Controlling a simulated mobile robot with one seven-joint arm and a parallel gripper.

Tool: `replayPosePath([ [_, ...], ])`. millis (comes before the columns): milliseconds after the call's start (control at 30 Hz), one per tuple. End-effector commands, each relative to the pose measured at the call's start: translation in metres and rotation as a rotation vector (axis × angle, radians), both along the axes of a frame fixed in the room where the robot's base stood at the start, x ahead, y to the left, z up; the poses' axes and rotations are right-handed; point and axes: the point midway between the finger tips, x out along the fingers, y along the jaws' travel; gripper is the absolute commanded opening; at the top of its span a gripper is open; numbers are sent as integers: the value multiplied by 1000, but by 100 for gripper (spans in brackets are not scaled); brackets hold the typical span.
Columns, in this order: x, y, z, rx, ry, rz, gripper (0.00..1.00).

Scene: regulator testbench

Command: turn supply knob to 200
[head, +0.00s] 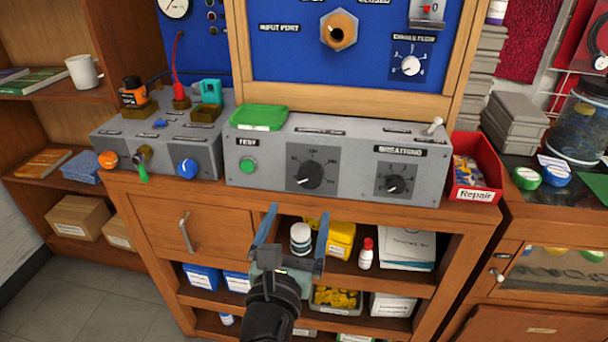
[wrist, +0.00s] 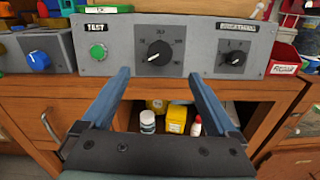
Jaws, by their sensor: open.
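The large black knob (head: 309,175) sits on a dark square dial plate on the front of the grey box (head: 345,195); its label is too small to read surely, so I cannot tell if it is the supply knob. Its white pointer aims to the lower left in the wrist view (wrist: 158,54). A smaller black knob (head: 395,184) is to its right, under a label that looks like "Breathing"; it also shows in the wrist view (wrist: 235,58). My gripper (head: 291,212) is open and empty, in front of and below the large knob, its two blue fingers apart and not touching it.
A green button (head: 248,165) marked TEST is left of the large knob. A green case (head: 258,117) lies on the box. A red Repair bin (head: 474,170) stands at right. A blue knob (head: 187,168) is on the left box. Open shelves with containers lie below the wooden bench edge.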

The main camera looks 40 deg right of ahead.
Motion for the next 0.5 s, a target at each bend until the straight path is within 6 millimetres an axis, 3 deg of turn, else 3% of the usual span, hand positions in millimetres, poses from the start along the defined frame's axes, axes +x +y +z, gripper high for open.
replayPosePath([
  [300,41,-51,0,2,-4,-3,94],
  [500,60,-73,0,2,-4,-1,94],
])
